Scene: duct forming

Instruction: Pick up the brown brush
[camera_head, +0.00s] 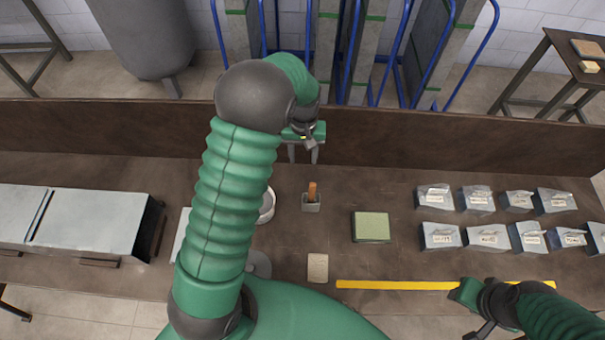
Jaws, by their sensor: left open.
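A brown upright handle, which looks like the brown brush (312,189), stands in a small grey holder (311,206) near the middle of the table. Its lower end is hidden inside the holder. My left gripper (303,155) is above the table, in the picture just beyond the brush, with its two fingers apart and nothing between them. It is clear of the brush. My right gripper (476,316) is at the lower right, far from the brush, and its fingers are not clearly shown.
A green pad (371,227) lies right of the holder, and a beige block (318,268) lies nearer. A yellow strip (400,285) runs along the front. A metal box (90,225) is at the left. A raised brown board (420,143) closes the back.

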